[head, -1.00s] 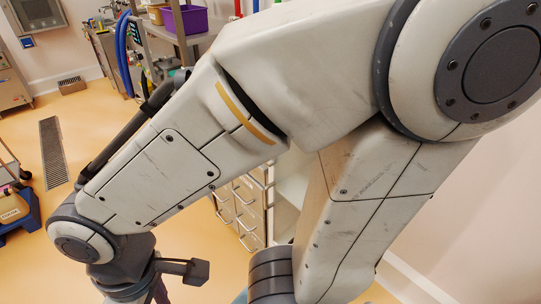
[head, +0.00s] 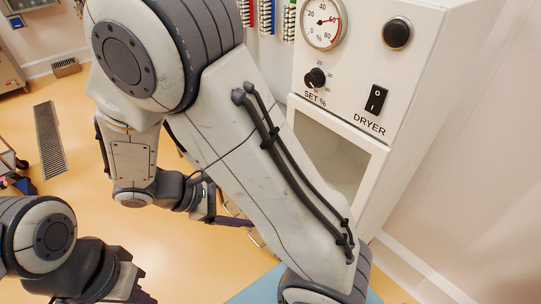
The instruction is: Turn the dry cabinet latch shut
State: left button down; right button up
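The white dry cabinet (head: 422,75) stands at the right with a round percent gauge, a set knob, a dryer switch and a framed door window (head: 335,150). Its latch does not show; my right arm covers the left and lower part of the door. My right gripper (head: 232,220) is small and partly hidden behind that arm, left of the cabinet and apart from its visible front. My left gripper (head: 140,294) is at the lower left, cut by the bottom edge, far from the cabinet. I cannot see whether either is open or shut.
A floor drain grate (head: 49,141) lies in the orange floor at the left. A cart (head: 10,165) is at the left edge. Red, blue and green racks (head: 265,17) hang on the wall behind. The floor between the drain and my arms is clear.

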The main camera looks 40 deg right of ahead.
jog(key=w+d+f+n+t+h, duration=0.4)
jog(key=w+d+f+n+h, duration=0.45)
jog(key=w+d, duration=0.2)
jog(key=w+d+p, duration=0.1)
jog(key=d+p, duration=0.2)
jog(key=d, duration=0.6)
jog(key=shift+d+f+m, duration=0.25)
jog(key=shift+d+m, duration=0.1)
jog(key=shift+m, duration=0.1)
grip_shut()
